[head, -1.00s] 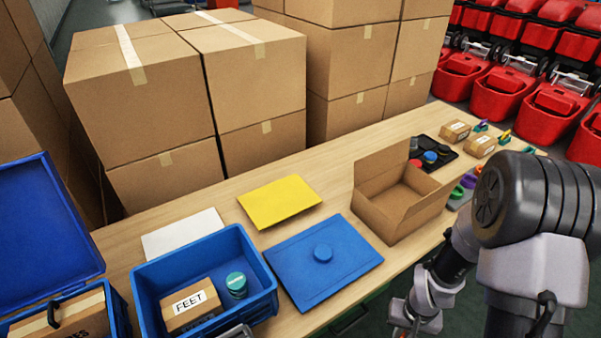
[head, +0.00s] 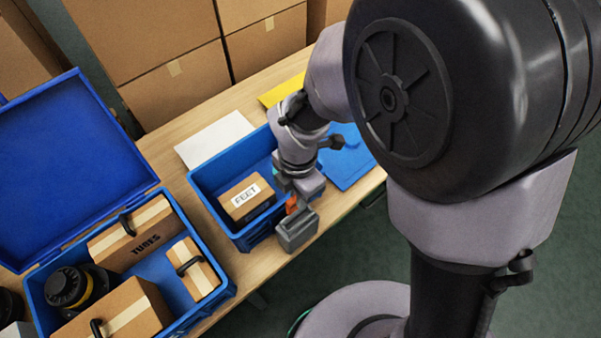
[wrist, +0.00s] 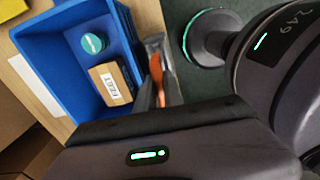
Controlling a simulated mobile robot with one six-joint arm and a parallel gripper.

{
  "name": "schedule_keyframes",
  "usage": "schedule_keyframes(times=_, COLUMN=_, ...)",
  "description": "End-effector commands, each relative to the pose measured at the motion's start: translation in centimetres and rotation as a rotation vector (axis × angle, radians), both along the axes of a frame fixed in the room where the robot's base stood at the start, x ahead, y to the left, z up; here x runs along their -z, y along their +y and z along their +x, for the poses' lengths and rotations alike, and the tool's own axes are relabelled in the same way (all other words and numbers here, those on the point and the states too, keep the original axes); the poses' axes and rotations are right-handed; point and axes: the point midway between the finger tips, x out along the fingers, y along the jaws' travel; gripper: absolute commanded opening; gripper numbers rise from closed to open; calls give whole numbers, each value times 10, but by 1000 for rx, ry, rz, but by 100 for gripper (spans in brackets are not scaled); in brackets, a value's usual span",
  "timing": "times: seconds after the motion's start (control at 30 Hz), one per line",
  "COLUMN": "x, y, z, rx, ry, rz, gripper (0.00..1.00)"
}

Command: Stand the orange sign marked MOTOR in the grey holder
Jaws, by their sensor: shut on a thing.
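The orange sign (head: 291,205) shows only as a small patch in the head view, between my gripper (head: 290,198) and the grey holder (head: 296,232). In the wrist view it is a thin orange strip (wrist: 157,78), seen nearly edge-on, held between the fingers. The lettering on it cannot be read. My gripper is shut on it. The grey holder is a block at the front of the blue bin, by the table's front edge. The sign is right at the holder's top; I cannot tell whether its lower edge is in the slot or just above.
The blue bin (head: 210,190) behind the holder contains a box marked FEET (head: 246,198); a teal-lidded round tin (wrist: 94,43) shows in the wrist view. An open blue case (head: 45,268) with boxes stands left. A white sheet (head: 215,138) lies behind the bin.

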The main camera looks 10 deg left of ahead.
Motion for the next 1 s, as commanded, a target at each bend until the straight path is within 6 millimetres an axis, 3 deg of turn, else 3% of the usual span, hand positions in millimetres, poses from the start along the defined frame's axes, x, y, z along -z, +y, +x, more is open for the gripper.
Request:
schedule_keyframes(times=0.17, x=4, y=2, z=-2, rx=-45, ry=1, rz=-1, gripper=0)
schedule_keyframes(times=0.6, x=55, y=2, z=-2, rx=-40, ry=1, rz=-1, gripper=0)
schedule_keyframes(times=1.0, x=58, y=2, z=-2, rx=-39, ry=0, rz=0, gripper=0)
